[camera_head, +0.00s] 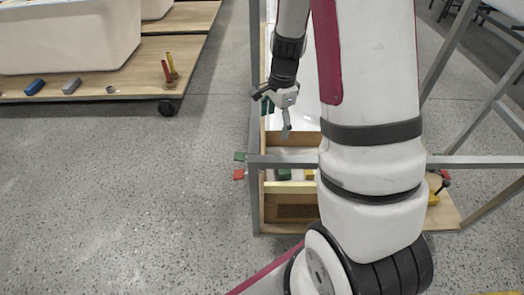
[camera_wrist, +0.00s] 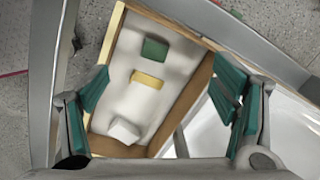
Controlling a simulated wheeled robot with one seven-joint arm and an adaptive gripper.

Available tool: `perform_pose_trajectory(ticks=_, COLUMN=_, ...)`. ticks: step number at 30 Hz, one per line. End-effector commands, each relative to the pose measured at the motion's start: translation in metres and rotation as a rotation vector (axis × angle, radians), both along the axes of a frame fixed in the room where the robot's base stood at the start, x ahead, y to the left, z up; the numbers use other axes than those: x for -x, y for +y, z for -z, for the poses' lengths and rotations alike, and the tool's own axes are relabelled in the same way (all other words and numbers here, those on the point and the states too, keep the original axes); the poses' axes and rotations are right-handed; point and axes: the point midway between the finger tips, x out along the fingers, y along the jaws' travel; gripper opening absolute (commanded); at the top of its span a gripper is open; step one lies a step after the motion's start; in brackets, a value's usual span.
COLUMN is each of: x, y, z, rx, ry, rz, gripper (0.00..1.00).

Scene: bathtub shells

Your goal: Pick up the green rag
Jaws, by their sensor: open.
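A green folded piece (camera_wrist: 155,49), which looks like the rag, lies in a wooden-sided tray (camera_wrist: 109,40) with a pale bottom, at the top of the wrist view. In the head view a small green piece (camera_head: 285,174) shows in the tray, partly hidden by my arm. My gripper (camera_wrist: 158,84) is open and empty, its green-padded fingers spread on both sides of the tray in the wrist view. In the head view my gripper (camera_head: 277,117) hangs above and behind the tray, apart from the green piece.
A yellow piece (camera_wrist: 147,79) and a white piece (camera_wrist: 124,130) lie in the same tray. A grey metal frame (camera_head: 290,161) borders it. A wheeled wooden platform (camera_head: 130,86) stands left; floor between is clear.

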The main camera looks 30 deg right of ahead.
Motion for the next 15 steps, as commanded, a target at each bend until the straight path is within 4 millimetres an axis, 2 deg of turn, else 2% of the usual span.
perform_pose_trajectory(ticks=1, x=-0.001, y=-0.012, z=0.037, rx=0.002, ry=0.024, rz=0.068, gripper=0.80)
perform_pose_trajectory(ticks=3, x=-0.002, y=-0.025, z=0.067, rx=0.008, ry=0.045, rz=0.153, gripper=0.80)
perform_pose_trajectory(ticks=6, x=-0.001, y=-0.038, z=0.098, rx=0.017, ry=0.064, rz=0.240, gripper=0.80)
perform_pose_trajectory(ticks=10, x=0.002, y=-0.047, z=0.118, rx=0.025, ry=0.077, rz=0.298, gripper=0.80)
perform_pose_trajectory(ticks=15, x=0.002, y=-0.048, z=0.143, rx=0.025, ry=0.080, rz=0.310, gripper=0.80)
